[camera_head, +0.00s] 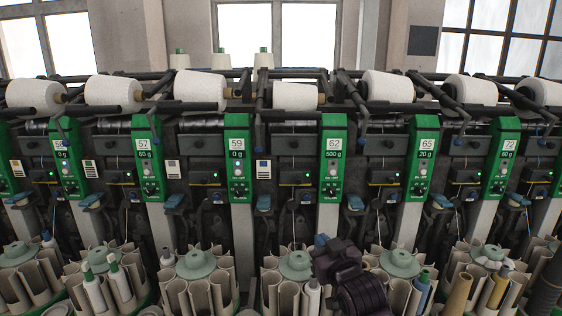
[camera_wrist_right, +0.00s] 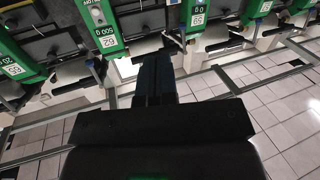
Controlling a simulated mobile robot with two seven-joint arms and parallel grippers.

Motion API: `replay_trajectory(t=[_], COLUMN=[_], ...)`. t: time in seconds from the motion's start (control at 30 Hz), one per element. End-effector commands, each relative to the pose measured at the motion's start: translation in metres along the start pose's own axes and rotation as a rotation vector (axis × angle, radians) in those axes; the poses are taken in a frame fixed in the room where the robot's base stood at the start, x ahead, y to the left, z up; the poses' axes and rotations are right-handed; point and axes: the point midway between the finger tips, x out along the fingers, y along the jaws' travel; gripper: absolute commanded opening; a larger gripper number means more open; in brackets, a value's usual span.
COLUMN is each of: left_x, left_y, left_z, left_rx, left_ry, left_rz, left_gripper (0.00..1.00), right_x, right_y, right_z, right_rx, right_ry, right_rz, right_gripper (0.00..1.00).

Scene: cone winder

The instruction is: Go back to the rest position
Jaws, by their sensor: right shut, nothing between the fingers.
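My right gripper (camera_head: 321,242) shows at the bottom centre of the head view, dark with a bluish tip, in front of the winder's bobbin magazines. In the right wrist view its two dark fingers (camera_wrist_right: 154,72) are together, with nothing visible between them. They point toward the machine front, above a tiled floor. My left gripper is not in the head view.
The cone winder has green numbered panels (camera_head: 333,160) and white yarn cones (camera_head: 200,88) along its top. Round magazines (camera_head: 196,264) with tubes and bobbins line its front. Metal rails (camera_wrist_right: 215,72) and open tiled floor (camera_wrist_right: 285,120) lie below.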

Motion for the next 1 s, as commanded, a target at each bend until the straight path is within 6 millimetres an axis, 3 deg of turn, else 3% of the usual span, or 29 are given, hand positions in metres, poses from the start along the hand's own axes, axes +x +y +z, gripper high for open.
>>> replay_trajectory(t=[0.03,0.27,0.5,0.8,1.0], left_x=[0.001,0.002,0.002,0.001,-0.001], left_y=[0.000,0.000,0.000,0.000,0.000], left_z=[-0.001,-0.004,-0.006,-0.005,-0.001], left_rx=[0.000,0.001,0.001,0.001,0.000], left_ry=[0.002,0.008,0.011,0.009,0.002], left_rz=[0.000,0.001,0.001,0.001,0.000], left_gripper=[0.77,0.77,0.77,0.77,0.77], right_x=[-0.017,-0.090,-0.178,-0.304,-0.358], right_y=[0.008,0.035,0.052,0.053,0.045], right_z=[0.020,0.093,0.169,0.260,0.292], right_rx=[0.002,0.009,0.033,0.070,0.089], right_ry=[-0.012,-0.071,-0.206,-0.451,-0.557], right_rz=[0.020,0.095,0.167,0.236,0.254], right_gripper=[0.00,0.00,0.00,0.00,0.00])
